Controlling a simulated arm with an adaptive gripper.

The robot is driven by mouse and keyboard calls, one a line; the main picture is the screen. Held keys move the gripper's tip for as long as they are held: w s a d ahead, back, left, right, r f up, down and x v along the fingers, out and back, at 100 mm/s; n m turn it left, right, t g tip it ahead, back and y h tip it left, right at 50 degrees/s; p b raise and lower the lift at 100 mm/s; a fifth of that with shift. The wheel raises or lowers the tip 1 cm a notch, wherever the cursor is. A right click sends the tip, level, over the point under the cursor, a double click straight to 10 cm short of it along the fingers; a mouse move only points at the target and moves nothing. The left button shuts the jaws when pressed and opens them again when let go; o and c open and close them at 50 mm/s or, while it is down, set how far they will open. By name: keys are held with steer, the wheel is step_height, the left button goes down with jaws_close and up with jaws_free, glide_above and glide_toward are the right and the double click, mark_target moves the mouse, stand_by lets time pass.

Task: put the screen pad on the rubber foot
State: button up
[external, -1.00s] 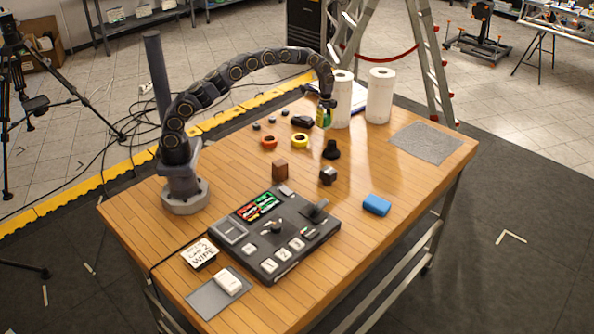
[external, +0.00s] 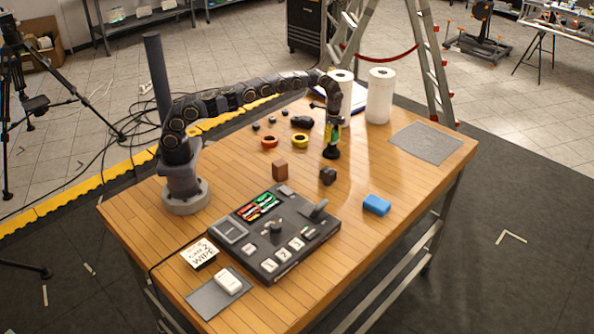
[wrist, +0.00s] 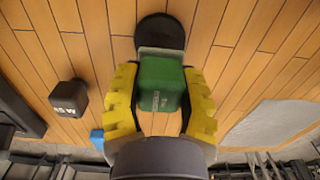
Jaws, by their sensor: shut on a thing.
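The screen pad, which I take to be the green block (wrist: 161,84), is held between the yellow fingers of my gripper (wrist: 160,100). A pale grey edge shows along its far side. In the external view my gripper (external: 332,128) is over the rubber foot (external: 331,153), a black piece with a round base standing on the table. The foot's round black base (wrist: 160,31) shows just beyond the block in the wrist view. The block and fingers hide the foot's upper part, so I cannot tell whether the block touches it.
Paper rolls (external: 380,96) stand behind. A blue block (external: 376,205) and grey mat (external: 425,143) lie right, with bare table between.

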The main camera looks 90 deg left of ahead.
mark_target(333, 131)
steer(key=shift+f, duration=0.1)
steer(key=o, duration=1)
step_height(333, 131, up, 11)
steer(key=shift+r, duration=0.65)
steer(key=shift+d, duration=0.1)
